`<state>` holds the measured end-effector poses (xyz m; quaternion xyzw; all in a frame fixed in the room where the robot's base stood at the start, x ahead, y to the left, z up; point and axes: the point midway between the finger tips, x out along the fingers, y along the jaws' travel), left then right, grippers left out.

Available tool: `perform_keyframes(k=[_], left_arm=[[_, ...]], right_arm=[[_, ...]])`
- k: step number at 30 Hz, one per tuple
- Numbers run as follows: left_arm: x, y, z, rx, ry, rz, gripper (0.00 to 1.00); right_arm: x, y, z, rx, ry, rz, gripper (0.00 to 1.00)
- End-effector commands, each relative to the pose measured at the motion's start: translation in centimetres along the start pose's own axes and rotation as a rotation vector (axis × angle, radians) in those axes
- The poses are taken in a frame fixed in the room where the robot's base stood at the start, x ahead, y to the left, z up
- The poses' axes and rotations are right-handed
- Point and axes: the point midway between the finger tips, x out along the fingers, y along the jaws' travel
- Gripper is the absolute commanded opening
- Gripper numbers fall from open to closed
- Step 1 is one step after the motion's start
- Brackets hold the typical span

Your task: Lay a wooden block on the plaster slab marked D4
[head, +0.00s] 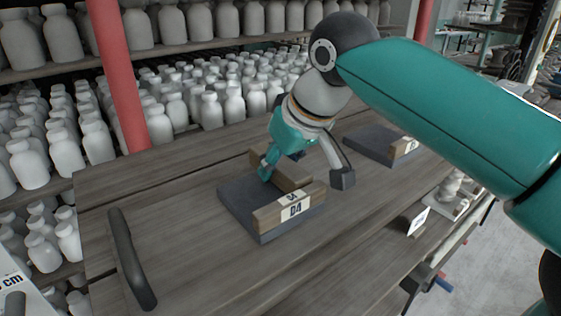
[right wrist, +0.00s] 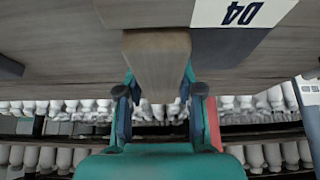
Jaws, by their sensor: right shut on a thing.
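The slab marked D4 (head: 238,208) is a dark grey plate on the wooden table. Its D4 label (head: 291,209) is on a wooden strip along its front edge, and it shows upside down in the right wrist view (right wrist: 243,12). My right gripper (head: 305,176) is over the slab, shut on a wooden block (head: 291,181). In the right wrist view the block (right wrist: 157,65) sits between both fingers. The block is behind the label strip; I cannot tell whether it touches the slab. My left gripper is not in view.
A second dark slab (head: 372,146) with a labelled wooden strip (head: 404,147) lies at the back right of the table. A black curved handle (head: 131,262) is at the left front. Shelves of white bottles (head: 184,105) and a red post (head: 120,75) stand behind. Bare wood lies left of the slab.

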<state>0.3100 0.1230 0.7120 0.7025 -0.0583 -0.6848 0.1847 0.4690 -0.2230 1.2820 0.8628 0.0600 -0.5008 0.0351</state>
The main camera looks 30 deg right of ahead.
Motion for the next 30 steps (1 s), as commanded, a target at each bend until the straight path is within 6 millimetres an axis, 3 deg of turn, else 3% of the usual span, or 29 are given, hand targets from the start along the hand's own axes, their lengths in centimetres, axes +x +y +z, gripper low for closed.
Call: perform_keyframes(k=[14,15,19,30], left_arm=[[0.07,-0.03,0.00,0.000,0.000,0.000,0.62],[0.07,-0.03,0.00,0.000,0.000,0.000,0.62],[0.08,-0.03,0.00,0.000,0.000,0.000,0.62],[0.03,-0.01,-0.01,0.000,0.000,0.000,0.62]], right_arm=[[0.16,0.04,0.11,0.001,0.001,0.000,0.00],[0.16,0.04,0.11,0.001,0.001,0.000,0.41],[0.16,0.04,0.11,0.001,0.001,0.000,0.63],[-0.01,0.03,0.10,0.001,0.001,0.000,0.66]])
